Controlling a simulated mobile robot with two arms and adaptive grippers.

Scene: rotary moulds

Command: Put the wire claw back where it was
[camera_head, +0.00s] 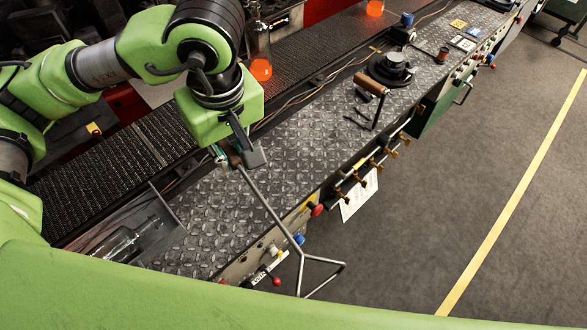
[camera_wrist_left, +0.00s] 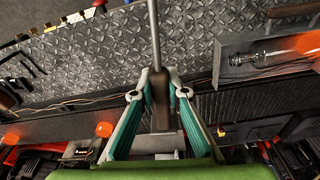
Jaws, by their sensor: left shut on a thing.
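The wire claw (camera_head: 264,204) is a long thin metal rod with a brown handle and a bent triangular wire end. My left gripper (camera_head: 238,156) is shut on its handle, above the diamond-plate worktop. The rod slants down to the right, and its triangular end shows past the worktop's front edge, over the floor. In the left wrist view the teal-padded fingers (camera_wrist_left: 160,82) close on the brown handle (camera_wrist_left: 159,105), and the rod runs up out of the picture. The claw's end is out of that view. My right gripper is not in view.
The diamond-plate worktop (camera_head: 225,220) carries a brown-handled tool (camera_head: 370,86) and a black round fixture (camera_head: 388,70). Brass valves (camera_head: 375,163) and a red knob (camera_head: 317,209) line its front. A clear bottle (camera_head: 130,241) lies in a tray at left. Glowing orange glass (camera_head: 261,69) stands behind.

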